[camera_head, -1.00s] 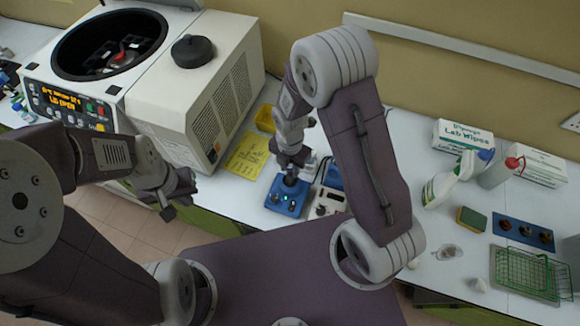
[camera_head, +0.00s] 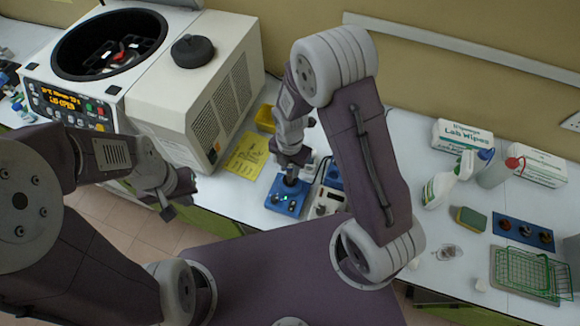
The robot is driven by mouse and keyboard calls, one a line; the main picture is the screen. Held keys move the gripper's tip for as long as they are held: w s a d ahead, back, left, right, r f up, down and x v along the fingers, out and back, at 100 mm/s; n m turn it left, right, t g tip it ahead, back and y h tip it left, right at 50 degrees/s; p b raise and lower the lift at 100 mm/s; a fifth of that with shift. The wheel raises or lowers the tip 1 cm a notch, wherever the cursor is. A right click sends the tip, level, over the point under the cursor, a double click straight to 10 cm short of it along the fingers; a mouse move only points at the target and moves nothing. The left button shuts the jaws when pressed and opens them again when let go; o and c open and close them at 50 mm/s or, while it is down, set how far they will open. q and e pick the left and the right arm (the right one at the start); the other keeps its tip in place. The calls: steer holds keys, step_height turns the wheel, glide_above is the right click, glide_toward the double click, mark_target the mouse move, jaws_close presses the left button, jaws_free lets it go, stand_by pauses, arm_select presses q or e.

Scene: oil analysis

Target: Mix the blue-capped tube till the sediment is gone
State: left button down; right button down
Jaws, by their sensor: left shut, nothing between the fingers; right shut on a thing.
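The blue vortex mixer (camera_head: 286,198) stands on the white bench near its front edge, with a small green light lit. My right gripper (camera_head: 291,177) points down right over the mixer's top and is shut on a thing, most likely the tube. The gripper hides it, so its blue cap and any sediment cannot be made out. My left gripper (camera_head: 168,212) is shut and empty, in front of the bench at the left, over the floor.
A large centrifuge (camera_head: 178,90) with an open bowl stands at the back left. A yellow note (camera_head: 246,155) lies behind the mixer, and a grey-white device (camera_head: 328,201) stands right beside it. Bottles, wipes boxes (camera_head: 463,136), a sponge (camera_head: 470,220) and a green wire rack (camera_head: 527,272) are on the right.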

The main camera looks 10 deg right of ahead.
step_height(320, 180, up, 9)
steer(key=p, duration=0.8)
